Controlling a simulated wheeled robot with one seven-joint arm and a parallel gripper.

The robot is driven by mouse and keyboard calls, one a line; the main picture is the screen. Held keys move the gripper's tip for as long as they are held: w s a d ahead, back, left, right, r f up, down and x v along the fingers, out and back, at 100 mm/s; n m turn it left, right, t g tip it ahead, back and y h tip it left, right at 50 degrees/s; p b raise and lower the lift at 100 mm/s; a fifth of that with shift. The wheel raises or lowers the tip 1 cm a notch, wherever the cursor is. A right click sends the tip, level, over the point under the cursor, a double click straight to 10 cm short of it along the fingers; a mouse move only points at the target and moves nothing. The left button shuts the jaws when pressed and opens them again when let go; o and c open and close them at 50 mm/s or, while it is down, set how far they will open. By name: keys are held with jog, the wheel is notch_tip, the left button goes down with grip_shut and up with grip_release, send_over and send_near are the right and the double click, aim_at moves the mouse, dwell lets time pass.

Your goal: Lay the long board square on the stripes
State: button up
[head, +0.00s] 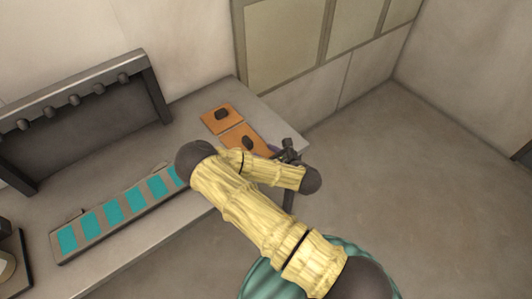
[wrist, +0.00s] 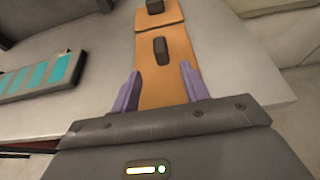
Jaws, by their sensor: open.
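Two flat orange boards, each with a dark knob, lie in line near the table's right end. The far one (head: 221,119) looks squarish; the near one (head: 237,133) is partly hidden by my arm. In the wrist view the near board (wrist: 178,75) looks longer, and the far one (wrist: 157,17) is cut off at the top. My gripper (wrist: 160,82) is open and empty, its purple fingers either side of the near board's close end; I cannot tell their height above it. The teal stripes (head: 114,212) sit on a long grey strip, its right end hidden by my arm.
A dark rack with several knobs (head: 75,100) stands at the table's back left. A dark square item (head: 10,262) is at the left edge. The table (head: 190,130) is bare between rack and orange boards. A panelled wall (head: 290,40) rises behind; open floor lies right.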

jog(key=d+r+m+g+h, duration=0.1)
jog(key=d+r+m+h, duration=0.4)
jog(key=m, duration=0.7)
jog(key=d+m+g+h, duration=0.1)
jog(key=d+m+h, duration=0.45)
jog(key=m, duration=0.75)
jog(key=s+d+r+m+g+y, duration=0.1)
jog(key=s+r+m+g+y, duration=0.2)
jog(key=s+r+m, duration=1.1)
jog(key=s+m+g, duration=0.3)
jog(key=s, duration=0.1)
jog(key=shift+r+m+g, duration=0.3)
jog(key=shift+m, duration=0.1)
jog(key=shift+o, duration=0.2)
jog(key=shift+c, duration=0.2)
